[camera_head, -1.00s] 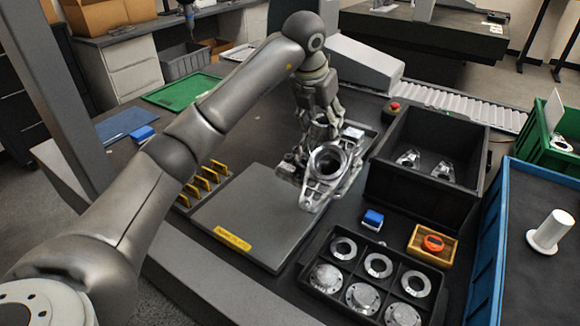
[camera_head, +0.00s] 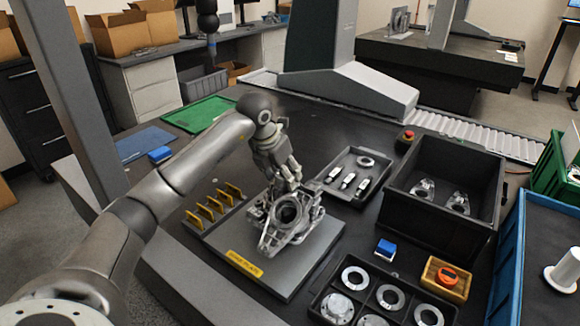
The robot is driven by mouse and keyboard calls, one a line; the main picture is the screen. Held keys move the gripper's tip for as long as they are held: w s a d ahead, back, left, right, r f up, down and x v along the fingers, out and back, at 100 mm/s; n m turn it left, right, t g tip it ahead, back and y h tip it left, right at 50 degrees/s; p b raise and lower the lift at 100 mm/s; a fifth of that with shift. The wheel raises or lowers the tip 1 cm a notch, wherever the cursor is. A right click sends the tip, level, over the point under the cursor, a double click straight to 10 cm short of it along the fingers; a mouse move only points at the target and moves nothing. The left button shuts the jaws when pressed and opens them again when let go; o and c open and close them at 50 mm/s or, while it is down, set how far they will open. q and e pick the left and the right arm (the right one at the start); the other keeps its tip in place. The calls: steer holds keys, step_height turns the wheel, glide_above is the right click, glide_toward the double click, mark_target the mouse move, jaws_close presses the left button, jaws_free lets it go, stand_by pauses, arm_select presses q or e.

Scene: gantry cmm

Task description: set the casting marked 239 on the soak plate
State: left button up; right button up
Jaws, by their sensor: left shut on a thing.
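My left gripper (camera_head: 285,182) is shut on a grey metal casting (camera_head: 268,236) with a large round bore, gripping it at its far side. The casting is over the middle of a flat grey plate (camera_head: 312,252) with a yellow label on its front edge. It looks very low over the plate or touching it; I cannot tell which. My right gripper is not in view.
A small tray (camera_head: 378,160) with a ring and several small parts lies behind the plate. A black bin (camera_head: 400,205) with two castings stands to the right. Yellow upright pieces (camera_head: 209,212) line the plate's left side. A compartment tray (camera_head: 317,303) with rings is at front right.

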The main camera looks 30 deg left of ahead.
arm_select(q)
steer(key=shift+a+f, duration=0.1)
steer(key=shift+a, duration=0.2)
steer(key=shift+f+p, duration=0.35)
steer(key=shift+f, duration=1)
steer(key=o, duration=1.1)
steer(key=shift+s+f, duration=0.15)
steer(key=shift+f, duration=0.2)
steer(key=o, duration=0.3)
steer(key=shift+d+r, duration=0.1)
steer(key=shift+o, duration=0.2)
steer(key=v, duration=1.2)
steer(key=shift+b, duration=0.35)
steer(key=shift+s, duration=0.1)
